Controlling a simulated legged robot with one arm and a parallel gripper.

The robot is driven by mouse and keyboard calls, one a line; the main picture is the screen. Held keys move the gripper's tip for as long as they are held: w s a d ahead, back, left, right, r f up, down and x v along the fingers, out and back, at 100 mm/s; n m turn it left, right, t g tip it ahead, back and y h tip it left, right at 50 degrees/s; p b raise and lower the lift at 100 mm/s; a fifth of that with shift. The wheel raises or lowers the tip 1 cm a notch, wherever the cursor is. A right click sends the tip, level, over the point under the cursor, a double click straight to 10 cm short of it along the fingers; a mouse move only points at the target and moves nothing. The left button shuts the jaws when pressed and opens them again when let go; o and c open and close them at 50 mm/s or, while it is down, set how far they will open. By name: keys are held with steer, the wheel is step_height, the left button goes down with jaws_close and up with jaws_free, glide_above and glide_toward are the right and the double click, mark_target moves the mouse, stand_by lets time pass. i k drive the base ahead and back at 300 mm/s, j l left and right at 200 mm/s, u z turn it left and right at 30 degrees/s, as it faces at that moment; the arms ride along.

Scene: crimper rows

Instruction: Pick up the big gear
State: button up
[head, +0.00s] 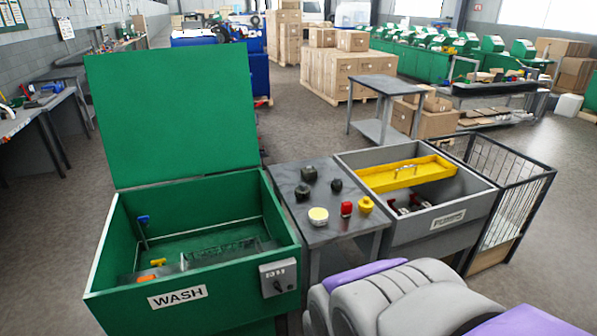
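Three dark parts that look like gears lie on the small grey table between the green wash bin and the grey bin. One dark part (309,173) is at the back, another dark part (303,192) is just in front of it, and a smaller dark part (336,185) is to the right. They are too small to tell for sure which is the big gear. I cannot make out my gripper; only grey and purple parts of my own body show at the bottom right.
The grey table (322,220) also holds a pale yellow round tin (318,216), a red item (346,208) and a yellow item (366,205). The open green wash bin (225,289) stands left. The grey bin (440,244) with a yellow tray (405,174) and a wire cage (512,210) stand right.

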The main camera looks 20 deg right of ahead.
mark_target(301, 192)
steer(key=i+l+u, duration=0.15)
steer(key=i, duration=0.3)
steer(key=i+l+u, duration=0.15)
steer(key=i, duration=0.35)
steer(key=i+l+u, duration=0.15)
steer(key=i+l, duration=0.2)
steer(key=i, duration=0.1)
